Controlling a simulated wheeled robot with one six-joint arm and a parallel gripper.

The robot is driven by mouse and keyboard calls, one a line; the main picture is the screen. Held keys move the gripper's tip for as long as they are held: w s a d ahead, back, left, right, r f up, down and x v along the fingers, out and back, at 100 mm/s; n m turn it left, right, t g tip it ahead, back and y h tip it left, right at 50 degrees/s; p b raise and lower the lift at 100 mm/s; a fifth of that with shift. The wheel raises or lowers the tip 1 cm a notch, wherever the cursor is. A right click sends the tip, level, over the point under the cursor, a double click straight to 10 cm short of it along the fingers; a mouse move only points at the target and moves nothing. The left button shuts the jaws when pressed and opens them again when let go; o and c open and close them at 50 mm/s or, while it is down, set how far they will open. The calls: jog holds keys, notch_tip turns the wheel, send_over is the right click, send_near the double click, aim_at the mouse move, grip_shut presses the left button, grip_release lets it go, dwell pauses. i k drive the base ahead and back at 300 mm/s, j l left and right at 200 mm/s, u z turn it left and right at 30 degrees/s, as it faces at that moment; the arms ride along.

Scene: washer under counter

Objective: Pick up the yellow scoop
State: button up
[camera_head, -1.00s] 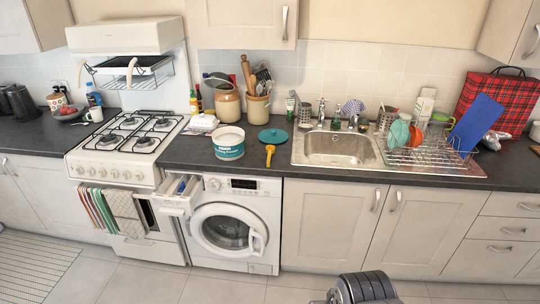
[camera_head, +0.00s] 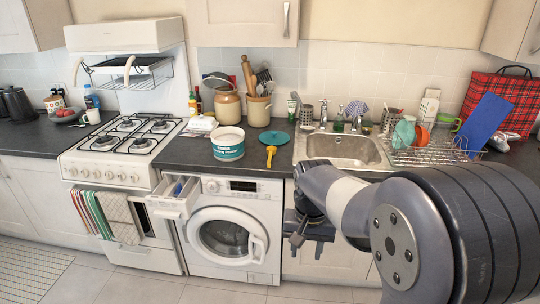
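The yellow scoop (camera_head: 271,156) lies on the dark counter above the washing machine (camera_head: 229,232), between the white-and-teal tub (camera_head: 228,144) and the sink. Nothing touches it from my arm. My gripper (camera_head: 297,238) is in front of the cabinet just right of the washer, below the counter edge and below and right of the scoop.
A teal lid (camera_head: 274,137) lies just behind the scoop. The washer's detergent drawer (camera_head: 174,197) is pulled out, with a blue item inside. The sink (camera_head: 345,150) and dish rack (camera_head: 430,155) are to the right. A stove (camera_head: 125,148) stands left.

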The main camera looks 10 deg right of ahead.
aim_at(271, 150)
jog(key=i, duration=0.7)
jog(key=i+l+u, duration=0.1)
jog(key=i, duration=0.6)
jog(key=i+l, duration=0.1)
jog(key=i, duration=0.6)
